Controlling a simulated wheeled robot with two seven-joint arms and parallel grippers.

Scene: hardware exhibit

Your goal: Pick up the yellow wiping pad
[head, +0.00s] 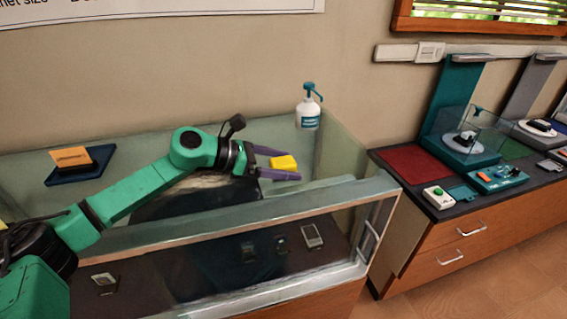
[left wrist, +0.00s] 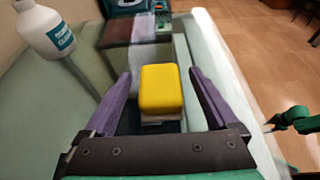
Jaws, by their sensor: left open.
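The yellow wiping pad (head: 284,162) shows at the end of my left arm in the head view. In the left wrist view the yellow pad (left wrist: 161,90) sits between the two purple fingers, with a pale layer under it. My left gripper (head: 281,164) is open, its fingers on either side of the pad, with a visible gap on each side in the wrist view (left wrist: 160,88). I cannot tell how far the fingers reach down around it. My right gripper is not in the head view; a green arm part shows at the right of the wrist view.
A spray bottle (head: 308,110) stands behind the gripper, and shows at upper left in the wrist view (left wrist: 46,32). The glass display case (head: 240,225) has a raised front edge. A dark blue holder (head: 80,165) is at left. A counter with devices (head: 440,205) stands right.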

